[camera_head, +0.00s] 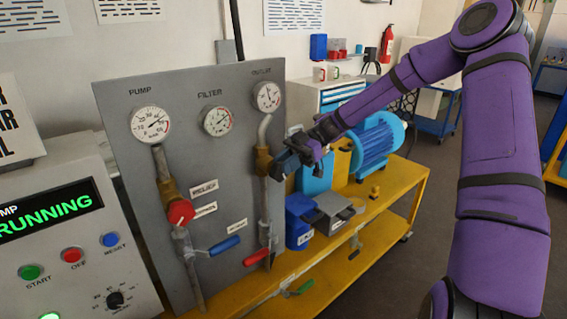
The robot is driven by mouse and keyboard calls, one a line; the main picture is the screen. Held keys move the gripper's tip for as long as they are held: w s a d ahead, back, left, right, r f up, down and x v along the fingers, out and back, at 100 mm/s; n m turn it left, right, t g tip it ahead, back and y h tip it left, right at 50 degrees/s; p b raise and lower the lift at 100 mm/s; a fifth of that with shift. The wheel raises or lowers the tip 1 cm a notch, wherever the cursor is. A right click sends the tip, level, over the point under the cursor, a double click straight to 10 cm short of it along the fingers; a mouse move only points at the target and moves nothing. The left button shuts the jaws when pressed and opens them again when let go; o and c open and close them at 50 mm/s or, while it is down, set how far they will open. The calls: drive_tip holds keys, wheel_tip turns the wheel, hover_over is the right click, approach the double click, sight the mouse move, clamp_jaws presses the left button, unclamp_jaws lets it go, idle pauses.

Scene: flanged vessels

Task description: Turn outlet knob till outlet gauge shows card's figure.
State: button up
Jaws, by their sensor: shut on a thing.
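The outlet gauge (268,97) is a round white dial under the OUTLET label at the upper right of the grey panel. Its figures and needle reading are too small to tell. A brass valve body (262,160) sits on the pipe below it. My gripper (280,167) reaches in from the right and is shut on the outlet knob at this valve; the jaws hide the knob. A white card (12,120) at the left edge is cut off, showing only the ends of its lines; no figure can be read.
PUMP (151,124) and FILTER gauges (217,121) share the panel. A red relief knob (180,211), blue lever (224,245) and red lever (262,254) stick out below. A control box (60,250) reads RUNNING. A blue motor (376,145) and blue canisters stand on the yellow bench (395,190).

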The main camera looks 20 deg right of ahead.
drive_tip(key=y, duration=0.1)
drive_tip(key=g+y, duration=0.1)
drive_tip(key=y, duration=0.1)
drive_tip(key=f+y, duration=0.1)
drive_tip(key=y, duration=0.1)
drive_tip(key=shift+w+d+f+g, duration=0.1)
drive_tip(key=shift+w+d+g, duration=0.05)
drive_tip(key=shift+d+g, duration=0.25)
drive_tip(key=y, duration=0.2)
drive_tip(key=f+g+y, duration=0.1)
drive_tip(key=y, duration=0.2)
drive_tip(key=shift+f+g, duration=0.1)
drive_tip(key=shift+g, duration=0.2)
drive_tip(key=shift+a+y, duration=0.1)
drive_tip(key=shift+y, duration=0.2)
drive_tip(key=o, duration=0.6)
drive_tip(key=shift+o, duration=0.2)
drive_tip(key=v, duration=1.1)
